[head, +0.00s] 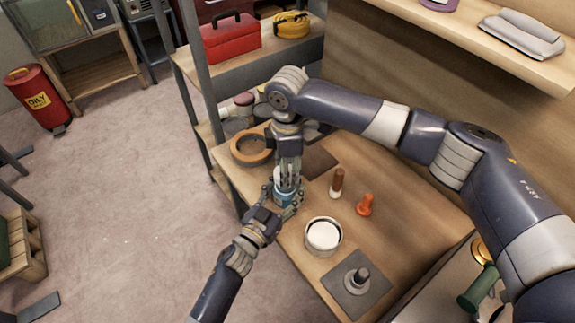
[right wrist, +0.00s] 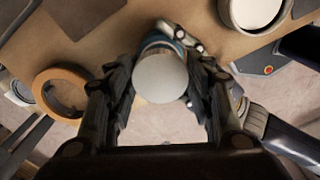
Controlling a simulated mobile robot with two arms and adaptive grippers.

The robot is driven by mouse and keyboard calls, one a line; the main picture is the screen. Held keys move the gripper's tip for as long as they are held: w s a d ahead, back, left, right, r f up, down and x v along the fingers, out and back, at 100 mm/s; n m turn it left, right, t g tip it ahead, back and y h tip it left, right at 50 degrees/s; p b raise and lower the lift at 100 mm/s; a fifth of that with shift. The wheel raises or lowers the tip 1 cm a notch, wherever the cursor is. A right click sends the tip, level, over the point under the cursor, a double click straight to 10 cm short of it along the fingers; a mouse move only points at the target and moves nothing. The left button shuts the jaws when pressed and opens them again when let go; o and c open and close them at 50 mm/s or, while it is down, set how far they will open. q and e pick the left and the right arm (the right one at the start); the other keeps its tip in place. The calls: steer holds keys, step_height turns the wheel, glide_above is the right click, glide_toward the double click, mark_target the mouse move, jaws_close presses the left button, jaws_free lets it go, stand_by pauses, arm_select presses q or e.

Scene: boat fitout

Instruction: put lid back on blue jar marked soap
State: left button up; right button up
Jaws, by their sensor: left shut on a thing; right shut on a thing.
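The blue jar (head: 284,198) is near the left edge of the wooden worktop. My left gripper (head: 287,203) is shut around it from the front; its fingers also show beside the jar in the right wrist view. My right gripper (head: 289,175) points down from above the jar, shut on the round white lid (right wrist: 160,82). In the right wrist view the lid is between my fingers, covering much of the blue jar (right wrist: 158,42). I cannot tell whether the lid touches the jar rim. The jar's marking is not readable.
A tape roll (head: 251,148) lies behind the jar. A round white-filled tin (head: 323,236), a brown-capped stick (head: 337,182), an orange plug (head: 365,205) and a dark plate with a post (head: 357,280) are to the right. Shelf posts rise at left.

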mark_target(286, 191)
steer(key=shift+f, duration=0.1)
steer(key=shift+f, duration=0.75)
steer(key=shift+f, duration=0.6)
stand_by(0.3)
